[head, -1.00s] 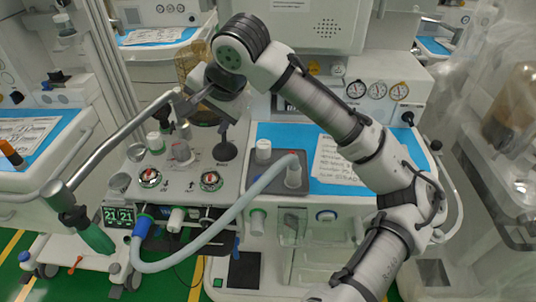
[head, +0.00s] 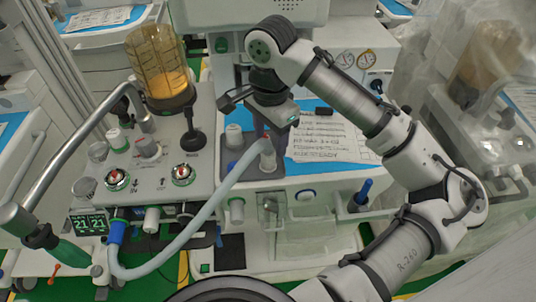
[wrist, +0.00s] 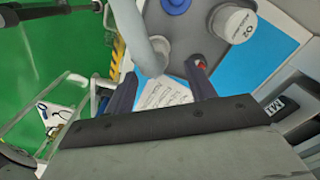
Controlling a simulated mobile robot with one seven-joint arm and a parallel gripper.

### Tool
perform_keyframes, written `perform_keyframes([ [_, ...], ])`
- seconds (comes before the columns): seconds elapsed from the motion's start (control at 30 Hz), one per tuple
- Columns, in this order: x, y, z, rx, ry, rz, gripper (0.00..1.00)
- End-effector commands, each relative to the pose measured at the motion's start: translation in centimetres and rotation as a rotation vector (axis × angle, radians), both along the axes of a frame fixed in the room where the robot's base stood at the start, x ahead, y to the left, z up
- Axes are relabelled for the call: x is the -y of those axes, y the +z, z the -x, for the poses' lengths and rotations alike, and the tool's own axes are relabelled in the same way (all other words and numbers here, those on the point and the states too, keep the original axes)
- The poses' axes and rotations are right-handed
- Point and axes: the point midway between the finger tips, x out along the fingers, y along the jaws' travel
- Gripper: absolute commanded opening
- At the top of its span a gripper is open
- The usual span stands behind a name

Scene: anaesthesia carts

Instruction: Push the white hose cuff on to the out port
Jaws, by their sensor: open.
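The hose's other end has a blue cuff (head: 117,232) at the left cart's front.
A white O2 canister (head: 234,136) stands on the tray close left of my gripper. A metal arm (head: 75,137) and an amber-filled jar (head: 158,62) rise over the left cart. A paper sheet (head: 335,141) lies on the blue surface to the right.

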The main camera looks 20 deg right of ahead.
Motion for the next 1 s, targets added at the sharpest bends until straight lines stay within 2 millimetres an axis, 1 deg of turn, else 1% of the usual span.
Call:
perform_keyframes([
  [0.13,-0.2,-1.3,0.2,-0.001,0.000,0.000,0.55],
  [0.3,-0.5,-3.9,0.6,-0.002,0.000,-0.002,0.55],
  [0.4,-0.5,-4.9,0.5,0.000,-0.001,-0.001,0.55],
  [0.5,-0.5,-5.3,0.5,0.001,0.000,0.000,0.55],
  [0.67,-0.5,-5.3,0.5,0.001,0.000,0.000,0.55],
  [0.77,-0.5,-5.3,0.5,0.001,0.001,0.000,0.44],
  [1.0,-0.5,-5.3,0.5,0.001,0.001,0.000,0.13],
])
